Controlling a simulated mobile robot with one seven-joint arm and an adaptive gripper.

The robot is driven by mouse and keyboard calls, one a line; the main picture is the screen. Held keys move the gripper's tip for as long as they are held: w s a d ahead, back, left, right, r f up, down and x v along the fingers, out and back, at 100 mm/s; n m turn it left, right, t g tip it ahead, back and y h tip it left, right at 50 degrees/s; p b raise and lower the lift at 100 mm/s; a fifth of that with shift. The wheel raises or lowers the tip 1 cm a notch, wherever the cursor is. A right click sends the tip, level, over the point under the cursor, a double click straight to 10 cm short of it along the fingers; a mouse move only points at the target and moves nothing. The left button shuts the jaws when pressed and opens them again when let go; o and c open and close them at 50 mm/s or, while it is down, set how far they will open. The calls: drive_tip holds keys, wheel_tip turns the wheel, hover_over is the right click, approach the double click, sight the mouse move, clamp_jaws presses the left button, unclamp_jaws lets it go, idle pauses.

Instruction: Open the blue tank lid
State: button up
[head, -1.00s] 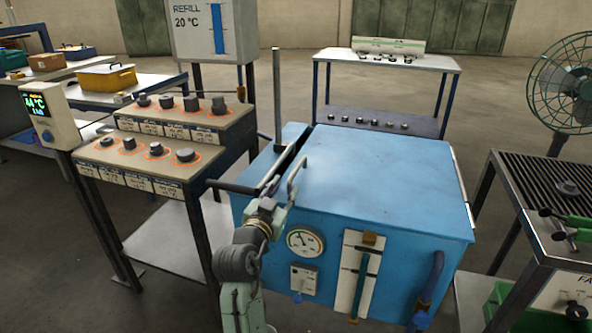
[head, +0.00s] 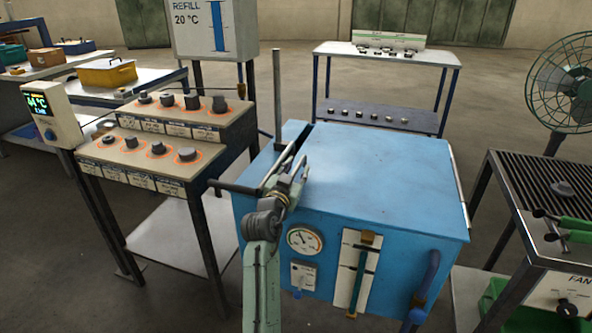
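The blue tank (head: 340,235) stands in the middle of the head view. Its flat blue lid (head: 385,170) lies level and looks closed. A pale strip (head: 459,185), perhaps a hinge, runs along the lid's right edge.
A gauge (head: 304,240) and a pipe (head: 428,280) are on the tank's front. A grill table (head: 555,190) stands to the right. A tall post (head: 277,95) rises behind.

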clamp_jaws()
idle(0.7)
